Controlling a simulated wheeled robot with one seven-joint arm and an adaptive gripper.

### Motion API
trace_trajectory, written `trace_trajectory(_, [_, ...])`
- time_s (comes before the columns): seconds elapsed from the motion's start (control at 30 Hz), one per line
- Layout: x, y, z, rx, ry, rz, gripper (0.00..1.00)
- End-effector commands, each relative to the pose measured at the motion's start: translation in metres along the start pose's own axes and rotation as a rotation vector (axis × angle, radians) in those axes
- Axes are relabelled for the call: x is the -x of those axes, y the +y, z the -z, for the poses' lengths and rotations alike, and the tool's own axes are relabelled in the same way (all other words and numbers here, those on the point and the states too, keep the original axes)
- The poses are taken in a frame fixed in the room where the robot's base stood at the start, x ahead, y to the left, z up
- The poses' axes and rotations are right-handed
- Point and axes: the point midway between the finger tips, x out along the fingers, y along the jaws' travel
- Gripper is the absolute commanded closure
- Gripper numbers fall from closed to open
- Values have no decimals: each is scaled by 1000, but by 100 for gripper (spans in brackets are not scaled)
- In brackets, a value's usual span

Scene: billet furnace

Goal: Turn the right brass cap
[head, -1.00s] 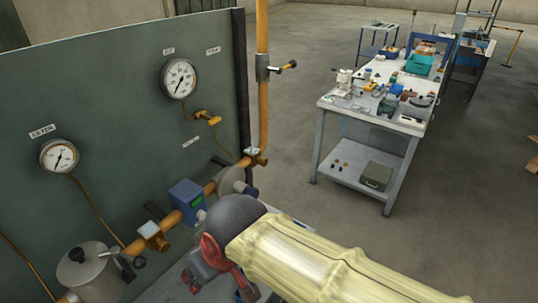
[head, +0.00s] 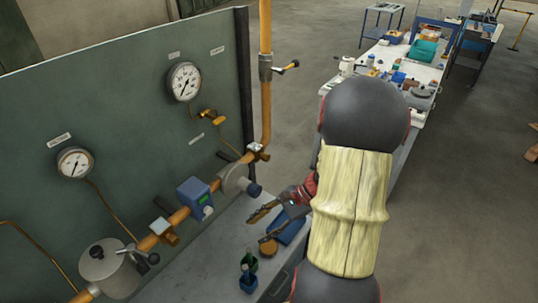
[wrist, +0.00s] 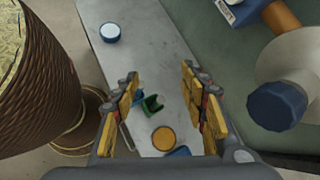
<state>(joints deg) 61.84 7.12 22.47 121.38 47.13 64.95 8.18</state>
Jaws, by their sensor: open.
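Brass fittings sit on the pipe along the green panel in the head view. The right one (head: 257,150) is beside the upright yellow pipe, and the left one (head: 166,231) is nearer the filter pot. I cannot tell for sure which part is the right brass cap. My gripper (head: 258,227) is open and empty above the grey bench, to the right of and below the pipe line, apart from both fittings. In the wrist view my gripper's fingers (wrist: 158,78) are spread over the bench, with nothing between them.
A regulator with a dark blue cap (wrist: 277,105) is right of the fingers in the wrist view. A cluttered table (head: 395,65) is behind.

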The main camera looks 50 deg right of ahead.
Motion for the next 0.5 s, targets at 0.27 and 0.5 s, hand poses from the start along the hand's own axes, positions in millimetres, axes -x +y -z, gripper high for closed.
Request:
trace_trajectory(0.27, [39, -69, 81, -543, -289, 472, 56])
trace_trajectory(0.5, [98, -136, 112, -753, -514, 774, 56])
